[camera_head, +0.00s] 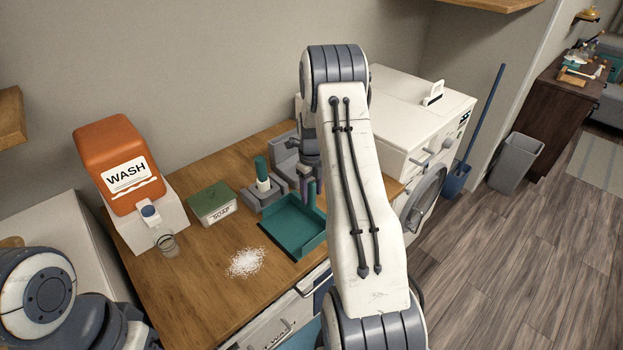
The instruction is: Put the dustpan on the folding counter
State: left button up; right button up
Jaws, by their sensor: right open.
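A teal dustpan (290,226) lies on the wooden counter top (195,285), near its front edge. The dustpan's right side is partly hidden behind my right arm. My right gripper (309,186) points down just above the dustpan's back right part and is open. Whether its fingers touch the dustpan cannot be told. My left arm shows at the lower left, with its gripper out of view. I cannot tell whether this wooden top is the folding counter.
White powder (246,262) lies left of the dustpan. A soap box (212,204), a glass (166,242) and an orange wash dispenser (118,165) stand further left. A green-topped bottle (262,172) is behind. A white washer (405,115) stands at right.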

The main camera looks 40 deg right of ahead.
notch_tip(320, 180, up, 10)
jog(key=b, duration=0.3)
jog(key=shift+f, duration=0.15)
jog(key=shift+r, duration=0.65)
jog(key=shift+a, duration=0.15)
jog(key=s+a+r+n, duration=0.2)
jog(key=a+n, duration=0.5)
jog(key=a, duration=0.2)
jog(key=s+a+r+n, duration=0.2)
jog(key=s+a+n, duration=0.1)
jog(key=a+n, duration=0.55)
jog(key=s+a+r+n, duration=0.1)
jog(key=s+a+n, duration=0.1)
jog(key=a+n, duration=0.65)
jog(key=s+a+n, duration=0.6)
jog(key=s+n, duration=0.3)
jog(key=s, duration=0.1)
jog(key=s+a+f+n+y, duration=0.1)
jog(key=s+a+n, duration=0.4)
jog(key=s+n, duration=0.4)
jog(key=shift+s+a+n, duration=0.3)
jog(key=shift+s+a, duration=0.05)
jog(key=shift+s, duration=0.55)
